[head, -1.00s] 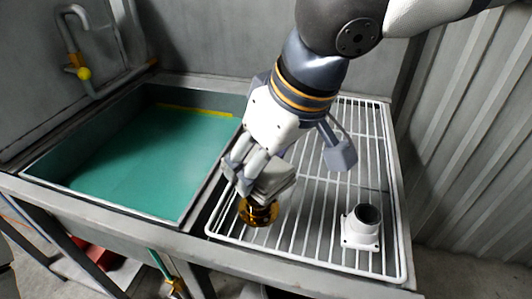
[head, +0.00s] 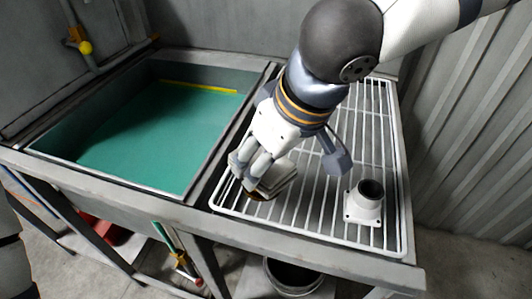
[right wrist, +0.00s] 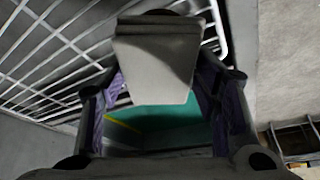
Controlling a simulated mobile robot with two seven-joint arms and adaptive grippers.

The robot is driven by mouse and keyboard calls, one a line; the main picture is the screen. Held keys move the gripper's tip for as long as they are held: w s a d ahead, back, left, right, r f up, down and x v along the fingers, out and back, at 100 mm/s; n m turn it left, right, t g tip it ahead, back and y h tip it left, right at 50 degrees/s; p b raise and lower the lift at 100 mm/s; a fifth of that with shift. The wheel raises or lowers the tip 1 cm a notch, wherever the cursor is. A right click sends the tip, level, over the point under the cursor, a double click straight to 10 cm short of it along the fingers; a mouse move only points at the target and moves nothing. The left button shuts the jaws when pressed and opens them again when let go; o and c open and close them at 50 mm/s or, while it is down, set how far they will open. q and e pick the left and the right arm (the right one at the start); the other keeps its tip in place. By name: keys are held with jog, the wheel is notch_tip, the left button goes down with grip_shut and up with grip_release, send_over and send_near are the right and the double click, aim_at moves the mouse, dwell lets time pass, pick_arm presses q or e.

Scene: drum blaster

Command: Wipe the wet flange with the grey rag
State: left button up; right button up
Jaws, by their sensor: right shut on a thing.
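My right gripper (head: 248,176) is shut on the folded grey rag (head: 276,181) over the front left part of the white wire rack. The rag also fills the space between the fingers in the right wrist view (right wrist: 155,60). A white fitting with a square flange plate and a dark round opening (head: 364,203) stands upright on the rack to the right. My left gripper is out of view.
The wire rack (head: 340,237) is mostly bare around the white fitting. A basin with a green floor (head: 150,130) lies to the left, behind a raised metal rim. A corrugated wall (head: 470,150) rises on the right. A dark bucket (head: 293,275) stands below the bench.

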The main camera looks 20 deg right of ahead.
jog(key=shift+f, duration=0.15)
jog(key=shift+w+a, duration=0.3)
jog(key=shift+w, duration=0.2)
jog(key=shift+w+a, duration=0.25)
jog(key=shift+w, duration=0.25)
jog(key=shift+s+d, duration=0.1)
jog(key=shift+s+d, duration=0.3)
jog(key=shift+s, duration=0.35)
jog(key=shift+s+d, duration=0.35)
jog(key=shift+s, duration=0.25)
jog(key=shift+s+d, duration=0.3)
jog(key=shift+s, duration=0.35)
jog(key=shift+w+a, duration=0.35)
jog(key=shift+w, duration=0.3)
jog(key=shift+w+a, duration=0.3)
jog(key=shift+w, duration=0.4)
jog(key=shift+w+a, duration=0.35)
jog(key=shift+w, duration=0.3)
jog(key=shift+s, duration=0.1)
